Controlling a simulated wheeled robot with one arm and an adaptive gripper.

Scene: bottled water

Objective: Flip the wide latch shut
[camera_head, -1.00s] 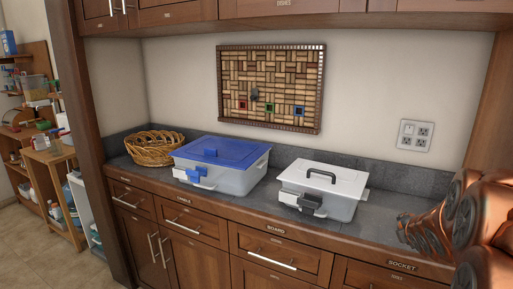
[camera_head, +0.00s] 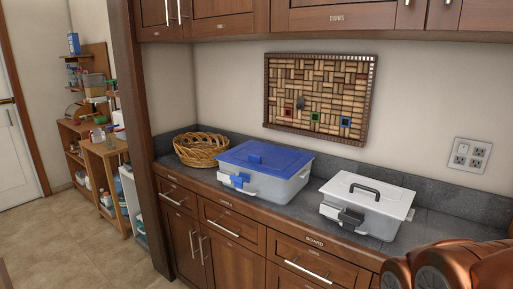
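Two lidded plastic bins stand on the dark counter. The left bin (camera_head: 268,183) is clear with a blue lid (camera_head: 262,157) and a small blue latch (camera_head: 240,181) on its front. The right bin (camera_head: 372,222) is clear with a white lid (camera_head: 395,198), a dark handle on top and a broad dark grey latch (camera_head: 350,217) at its front. The grey latch seems to stick out from the wall; its exact angle is too small to tell. My copper-coloured arm shows at the lower right corner, apart from both bins. My gripper's fingertips are not in view.
A wicker basket (camera_head: 200,150) sits left of the blue-lidded bin. A cork board (camera_head: 318,97) and a wall outlet (camera_head: 469,155) are behind the counter. Drawers with bar handles line the front. The floor at left (camera_head: 85,245) is clear, before wooden shelves (camera_head: 108,165).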

